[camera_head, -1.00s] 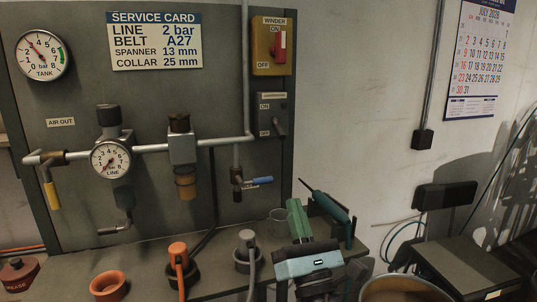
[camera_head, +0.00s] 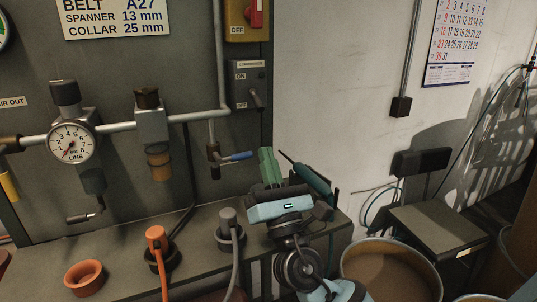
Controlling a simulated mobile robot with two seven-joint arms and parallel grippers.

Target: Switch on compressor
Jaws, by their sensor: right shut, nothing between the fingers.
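The compressor switch (camera_head: 247,84) is a dark grey box on the panel, marked ON above and OFF below. Its small lever (camera_head: 257,98) slants downward, toward the OFF side. My right gripper (camera_head: 267,152) is below and slightly right of the switch in the picture, apart from it. Its green fingers are together and point up, with nothing between them. My left gripper does not show.
The yellow winder switch (camera_head: 247,14) is just above. A blue-handled valve (camera_head: 234,157) sits left of my right fingers. A teal tool (camera_head: 309,178) stands close on their right. An orange plug (camera_head: 157,245) and a grey plug (camera_head: 229,229) stand on the bench.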

